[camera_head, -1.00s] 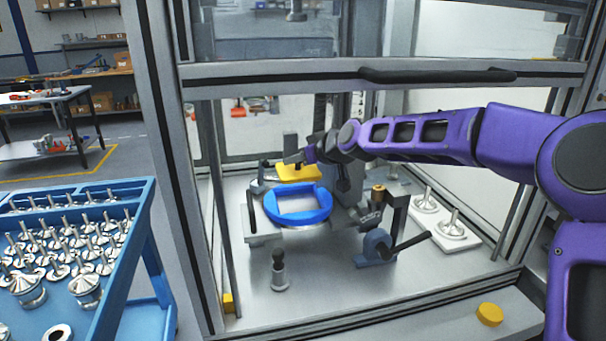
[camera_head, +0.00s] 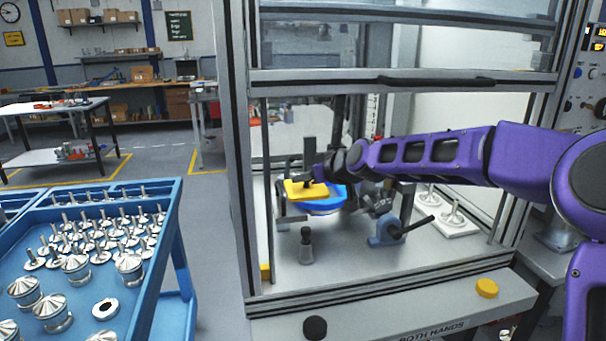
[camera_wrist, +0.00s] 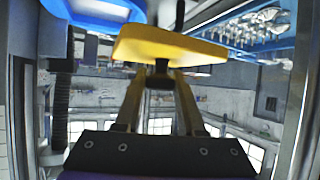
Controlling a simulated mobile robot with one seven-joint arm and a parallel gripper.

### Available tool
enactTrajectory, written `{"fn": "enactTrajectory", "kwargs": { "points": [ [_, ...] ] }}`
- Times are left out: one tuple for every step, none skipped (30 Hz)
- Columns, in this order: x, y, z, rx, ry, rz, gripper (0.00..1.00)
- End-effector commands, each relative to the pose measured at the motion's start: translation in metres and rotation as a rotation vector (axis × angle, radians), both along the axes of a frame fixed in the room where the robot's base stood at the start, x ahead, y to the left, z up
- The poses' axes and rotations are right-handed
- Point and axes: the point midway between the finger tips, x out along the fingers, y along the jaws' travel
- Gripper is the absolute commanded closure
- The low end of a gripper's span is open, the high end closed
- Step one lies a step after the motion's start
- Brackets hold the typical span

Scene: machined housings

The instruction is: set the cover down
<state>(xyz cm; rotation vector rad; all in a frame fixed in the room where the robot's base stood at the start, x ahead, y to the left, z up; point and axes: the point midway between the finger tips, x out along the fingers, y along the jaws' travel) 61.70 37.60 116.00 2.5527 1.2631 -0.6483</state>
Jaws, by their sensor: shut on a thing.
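The cover is a yellow plate (camera_head: 303,191) that my gripper (camera_head: 311,181) holds by a small dark knob. In the wrist view the two fingers of my gripper (camera_wrist: 160,75) are shut on that knob, with the yellow cover (camera_wrist: 165,46) just beyond the fingertips. The cover hangs in front of and to the left of the blue ring-shaped nest (camera_head: 325,204), hiding part of it. The blue nest also shows at the top left of the wrist view (camera_wrist: 95,8). I cannot tell how high the cover is above the nest.
A metal-framed enclosure surrounds the fixture. A blue lever clamp (camera_head: 386,231) stands right of the nest, and a small grey post (camera_head: 306,246) stands in front. A blue cart (camera_head: 150,280) with metal parts is at left.

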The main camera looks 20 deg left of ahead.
Motion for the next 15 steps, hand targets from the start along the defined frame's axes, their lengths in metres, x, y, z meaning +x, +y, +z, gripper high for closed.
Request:
{"fn": "enactTrajectory", "kwargs": {
  "points": [
    [-0.003,-0.014,-0.007,-0.007,0.000,-0.029,1.00],
    [-0.004,-0.020,-0.011,-0.006,0.000,-0.044,1.00],
    [-0.006,-0.030,-0.017,-0.007,0.000,-0.068,1.00],
    [-0.008,-0.038,-0.022,-0.008,0.000,-0.086,1.00],
    [-0.010,-0.045,-0.026,-0.007,0.000,-0.104,1.00],
    [-0.013,-0.058,-0.034,-0.007,0.000,-0.135,1.00],
    [-0.016,-0.067,-0.039,-0.007,0.001,-0.157,1.00],
    [-0.018,-0.079,-0.046,-0.008,0.001,-0.186,1.00],
    [-0.022,-0.094,-0.056,-0.009,0.001,-0.223,1.00],
    [-0.026,-0.108,-0.064,-0.008,0.002,-0.258,1.00],
    [-0.029,-0.122,-0.072,-0.009,0.000,-0.292,1.00],
    [-0.035,-0.144,-0.085,-0.009,0.002,-0.345,1.00],
    [-0.039,-0.160,-0.096,-0.010,0.003,-0.385,1.00],
    [-0.043,-0.177,-0.106,-0.008,0.003,-0.427,1.00],
    [-0.048,-0.199,-0.120,-0.007,0.006,-0.482,1.00]
  ]
}}
